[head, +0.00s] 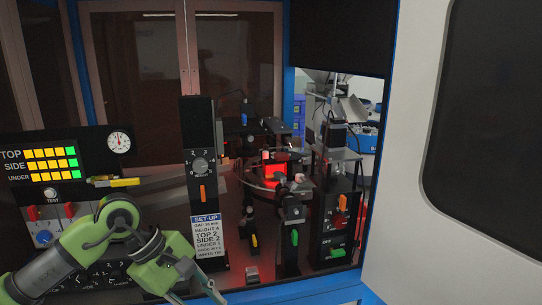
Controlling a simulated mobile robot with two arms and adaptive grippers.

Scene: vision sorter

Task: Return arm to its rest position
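My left arm, green and grey, comes in from the lower left and bends at a rounded joint in front of the control panel. Its far end, where my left gripper (205,284) seems to be, points down and to the right near the bottom edge of the head view. The fingers are too small and unclear to show whether they are open or shut, and no held object can be made out. My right arm and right gripper are not in view.
The control panel (97,136) with lit bars and a gauge stands close behind my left arm. A black post with a dial (200,163) and a SET-UP label (207,236) stands right of it. The sorter's red-lit disc (275,177) is beyond. A pale door (408,235) fills the right.

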